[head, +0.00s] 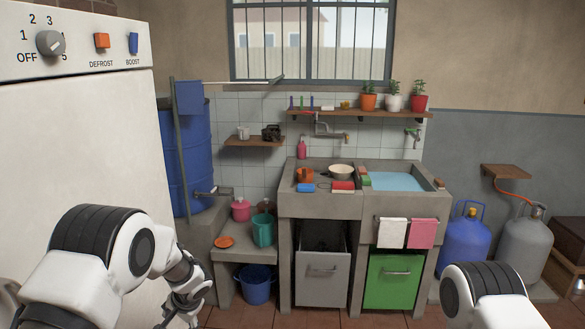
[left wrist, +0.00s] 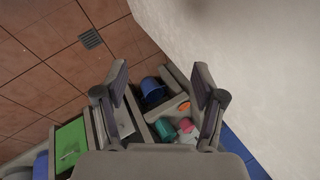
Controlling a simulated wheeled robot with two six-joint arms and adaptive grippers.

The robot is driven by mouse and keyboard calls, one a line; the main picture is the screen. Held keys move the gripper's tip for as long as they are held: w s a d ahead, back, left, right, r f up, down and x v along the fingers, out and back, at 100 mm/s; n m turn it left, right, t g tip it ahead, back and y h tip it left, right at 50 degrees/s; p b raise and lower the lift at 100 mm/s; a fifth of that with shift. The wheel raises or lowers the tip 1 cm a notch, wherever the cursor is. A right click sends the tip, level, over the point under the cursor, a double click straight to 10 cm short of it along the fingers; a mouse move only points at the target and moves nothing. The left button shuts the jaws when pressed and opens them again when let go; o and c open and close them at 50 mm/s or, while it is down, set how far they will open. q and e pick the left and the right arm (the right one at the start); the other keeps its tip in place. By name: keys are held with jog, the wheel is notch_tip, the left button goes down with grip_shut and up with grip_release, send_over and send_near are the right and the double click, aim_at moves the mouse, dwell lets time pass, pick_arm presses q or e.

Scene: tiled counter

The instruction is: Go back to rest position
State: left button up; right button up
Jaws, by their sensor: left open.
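My left gripper (head: 186,300) hangs low at the left in the head view, in front of the white appliance. In the left wrist view its two fingers (left wrist: 160,72) are spread wide with nothing held between them. The floor, a blue bucket (left wrist: 152,92) and the counter area lie well beyond the fingers. Part of my right arm shows at the bottom right of the head view, but its gripper cannot be made out.
The white appliance (head: 75,140) stands close on the left. Ahead is the concrete sink counter (head: 320,212) with a grey drawer (head: 322,284) and a green drawer (head: 394,282). Gas cylinders (head: 464,246) stand at the right. Tiled floor (left wrist: 45,75) is open in the left wrist view.

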pick_arm(q)
jog(key=s+d+f+n+g+h, duration=0.1)
jog(key=s+d+f+h, duration=0.1)
jog(key=s+f, duration=0.65)
jog(key=s+d+f+g+h, duration=0.1)
jog(key=s+d+f+h, duration=0.15)
jog(key=s+f, duration=0.6)
jog(key=s+a+r+n+g, duration=0.1)
jog(key=s+n, duration=0.3)
jog(key=s, duration=2)
jog(key=shift+s+r, duration=0.3)
jog(key=shift+c, duration=0.4)
